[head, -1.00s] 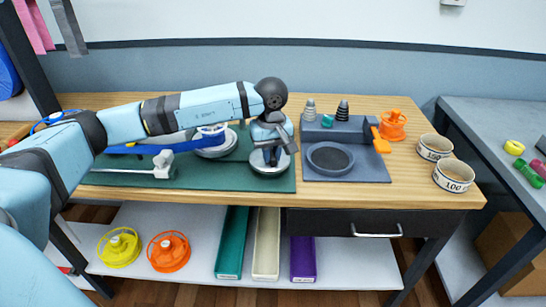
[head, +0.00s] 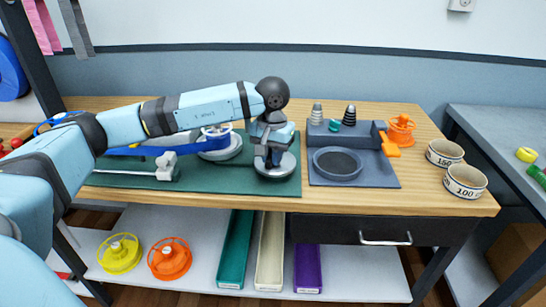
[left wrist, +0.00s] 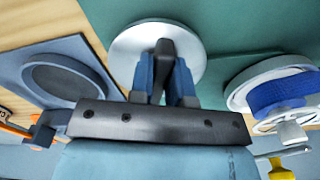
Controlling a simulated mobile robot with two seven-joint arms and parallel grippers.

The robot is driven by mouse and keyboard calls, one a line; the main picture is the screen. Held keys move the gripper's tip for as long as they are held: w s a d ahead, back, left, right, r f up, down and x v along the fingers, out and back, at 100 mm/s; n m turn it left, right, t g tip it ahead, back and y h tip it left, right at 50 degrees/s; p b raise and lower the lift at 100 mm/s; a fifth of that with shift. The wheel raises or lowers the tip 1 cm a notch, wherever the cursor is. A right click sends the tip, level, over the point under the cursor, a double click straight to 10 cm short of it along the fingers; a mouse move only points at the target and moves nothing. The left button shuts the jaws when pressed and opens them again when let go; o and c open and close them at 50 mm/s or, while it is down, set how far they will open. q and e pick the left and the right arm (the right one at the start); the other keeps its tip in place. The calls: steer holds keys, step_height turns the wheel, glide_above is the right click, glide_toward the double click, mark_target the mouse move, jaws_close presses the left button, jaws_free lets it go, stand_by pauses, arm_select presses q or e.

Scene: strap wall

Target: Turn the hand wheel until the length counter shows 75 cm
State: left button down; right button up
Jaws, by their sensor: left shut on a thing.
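A round silver disc (head: 287,168) on the green mat appears to be the hand wheel. It also shows in the left wrist view (left wrist: 130,50). A dark upright handle (left wrist: 165,48) stands over it. My left gripper (head: 270,158) points down over the disc, and its blue fingers (left wrist: 165,85) are shut on the dark handle. A blue strap (head: 125,151) runs left from a pale reel (head: 228,154) beside the wheel. A white dial lies by the reel in the left wrist view (left wrist: 290,117), but I cannot read a length. My right gripper is not in view.
A grey fixture (head: 385,178) with a round dish stands right of the mat. A slider (head: 167,166) on a rod lies at the mat's left. Trays and spools fill the lower shelf.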

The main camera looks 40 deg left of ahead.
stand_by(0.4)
arm_select(q)
steer(key=c, duration=1.1)
jaws_free()
step_height(320, 180, up, 14)
steer(key=shift+f+p, duration=0.1)
steer(key=shift+p, duration=0.8)
